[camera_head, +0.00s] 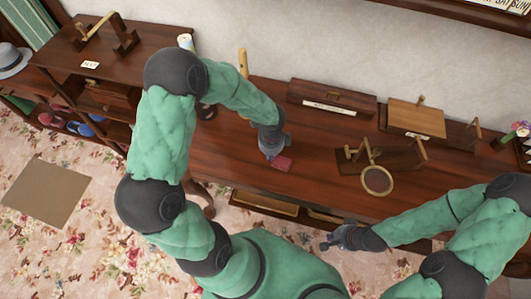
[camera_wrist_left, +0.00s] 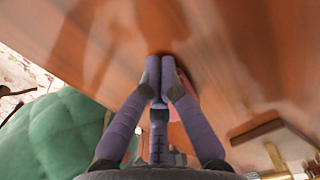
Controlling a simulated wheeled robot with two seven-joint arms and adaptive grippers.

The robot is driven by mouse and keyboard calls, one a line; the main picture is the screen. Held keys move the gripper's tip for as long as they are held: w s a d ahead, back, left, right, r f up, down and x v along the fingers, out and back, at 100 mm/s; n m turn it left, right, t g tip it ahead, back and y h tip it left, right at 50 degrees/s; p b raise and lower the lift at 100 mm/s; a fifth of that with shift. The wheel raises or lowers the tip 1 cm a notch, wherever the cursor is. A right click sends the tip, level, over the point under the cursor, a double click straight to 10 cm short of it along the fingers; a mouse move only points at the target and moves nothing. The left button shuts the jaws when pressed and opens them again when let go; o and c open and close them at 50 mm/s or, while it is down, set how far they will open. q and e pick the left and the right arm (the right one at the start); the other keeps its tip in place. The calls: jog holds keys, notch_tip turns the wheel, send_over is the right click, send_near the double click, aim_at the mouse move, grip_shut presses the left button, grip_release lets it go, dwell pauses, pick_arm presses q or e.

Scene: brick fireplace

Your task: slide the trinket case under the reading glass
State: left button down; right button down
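A small dark red case (camera_head: 282,164), which I take to be the trinket case, lies on the brown desk (camera_head: 240,180). My left gripper (camera_head: 271,154) is just at its back left, low over the desk. In the left wrist view its fingers (camera_wrist_left: 161,64) are together, and a pinkish-red part of the case (camera_wrist_left: 186,84) shows behind the right finger. I cannot tell if they touch it. The round-framed reading glass (camera_head: 377,181) stands to the right of the case, at the front of a wooden stand. My right gripper (camera_head: 328,244) is off the desk's front edge; its fingers are too small to read.
A long dark box (camera_head: 330,92) with a pale label and a light wooden panel (camera_head: 416,119) stand along the back. A wooden post (camera_head: 243,63) rises behind my left arm. The desk between the case and the glass's stand looks clear.

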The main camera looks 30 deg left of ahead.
aim_at(326, 182)
pick_arm(q)
jog(key=d, duration=0.7)
jog(key=w+d, duration=0.1)
jog(key=d, duration=1.3)
jog(key=shift+w+d, duration=0.25)
jog(key=shift+w, duration=0.1)
